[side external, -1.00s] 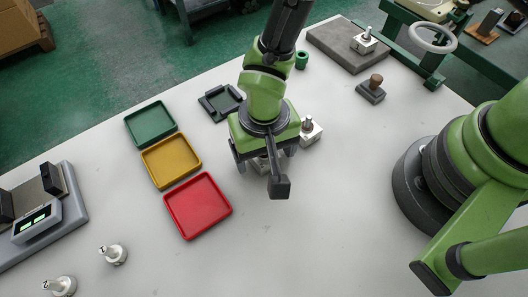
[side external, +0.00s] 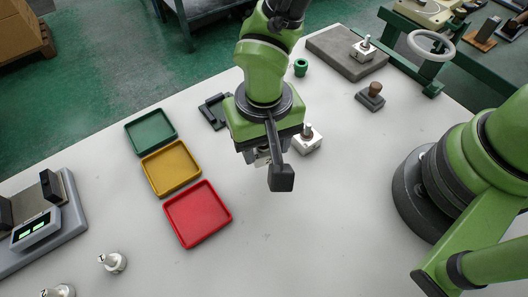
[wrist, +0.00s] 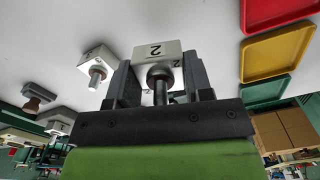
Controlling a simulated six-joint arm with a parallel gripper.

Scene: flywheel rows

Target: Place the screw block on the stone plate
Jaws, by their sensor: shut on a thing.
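My gripper (side external: 264,154) points down over the table, shut on a white screw block that is mostly hidden by it in the side view. In the wrist view the held screw block (wrist: 157,52) sits between my gripper's fingers (wrist: 160,82), marked "2", with its metal screw showing. A second white screw block (side external: 307,140) stands on the table just right of my gripper; it also shows in the wrist view (wrist: 97,62). The grey stone plate (side external: 332,45) lies at the back right, with a third screw block (side external: 363,49) on its right part. Its left part is bare.
Green (side external: 150,130), yellow (side external: 171,166) and red (side external: 197,213) trays stand left of my gripper. A dark fixture (side external: 213,112) is behind it. A small green cup (side external: 301,67) and a wood-knobbed block (side external: 371,96) stand near the plate. The front middle table is clear.

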